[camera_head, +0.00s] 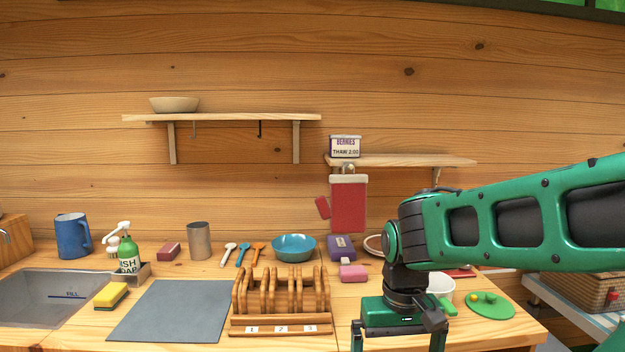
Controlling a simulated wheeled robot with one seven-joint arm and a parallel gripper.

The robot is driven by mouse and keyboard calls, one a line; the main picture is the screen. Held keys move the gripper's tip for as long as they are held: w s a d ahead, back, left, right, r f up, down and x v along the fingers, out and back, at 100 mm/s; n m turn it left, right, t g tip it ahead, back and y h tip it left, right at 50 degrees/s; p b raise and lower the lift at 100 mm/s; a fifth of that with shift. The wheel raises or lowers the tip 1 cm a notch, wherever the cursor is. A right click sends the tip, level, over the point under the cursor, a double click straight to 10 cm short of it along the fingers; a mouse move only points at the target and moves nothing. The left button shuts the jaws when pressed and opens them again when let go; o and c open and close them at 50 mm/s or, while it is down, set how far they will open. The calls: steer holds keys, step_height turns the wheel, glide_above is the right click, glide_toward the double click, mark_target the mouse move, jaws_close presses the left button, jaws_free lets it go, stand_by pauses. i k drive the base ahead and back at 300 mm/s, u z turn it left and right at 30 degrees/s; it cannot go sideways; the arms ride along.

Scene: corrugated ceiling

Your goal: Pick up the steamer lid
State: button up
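A flat round green piece with a small yellow knob-like bump (490,305) lies on the right end of the wooden counter. It may be the steamer lid, but I cannot tell for sure. My gripper (398,343) points down over the front of the counter, left of the green piece. Its two fingers are spread wide, with nothing seen between them. The fingertips run out of the bottom of the picture.
A white cup (441,286) stands between my gripper and the green piece, partly hidden by my arm. A wooden rack (281,297) stands left of my gripper. A pink block (353,273) and a blue bowl (294,247) are behind. A woven basket (582,290) sits far right.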

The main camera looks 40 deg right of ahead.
mark_target(491, 306)
steer(key=z, duration=1.35)
